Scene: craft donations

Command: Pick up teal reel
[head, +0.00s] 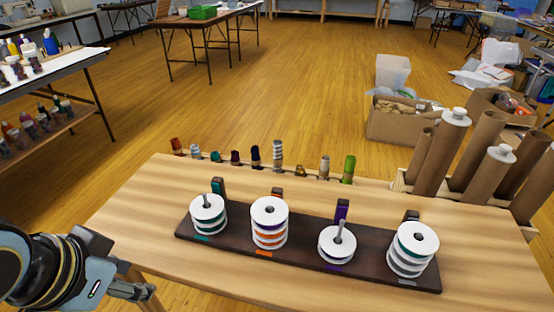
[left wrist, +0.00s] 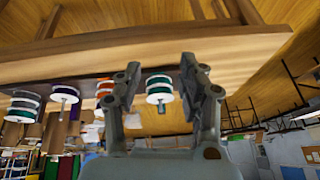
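A dark rack (head: 300,248) on the wooden table holds four stacks of white-flanged reels on pegs. The far-left stack has teal reels (head: 209,219) by a teal label; its peg tip sticks out. On the far-right stack, a teal reel (head: 417,240) appears to lie on top of grey ones (head: 408,265). My left gripper (head: 143,290) is at the table's lower left, apart from the rack. In the left wrist view, which is upside down, the left gripper (left wrist: 160,85) is open and empty, with the teal stack (left wrist: 159,88) showing between its fingers, farther off. My right gripper is out of view.
Between them stand an orange stack (head: 269,225) and a low purple stack (head: 337,245). Several thread spools (head: 278,155) line the far table edge. Cardboard tubes (head: 440,150) stand at the right. The table front left of the rack is clear.

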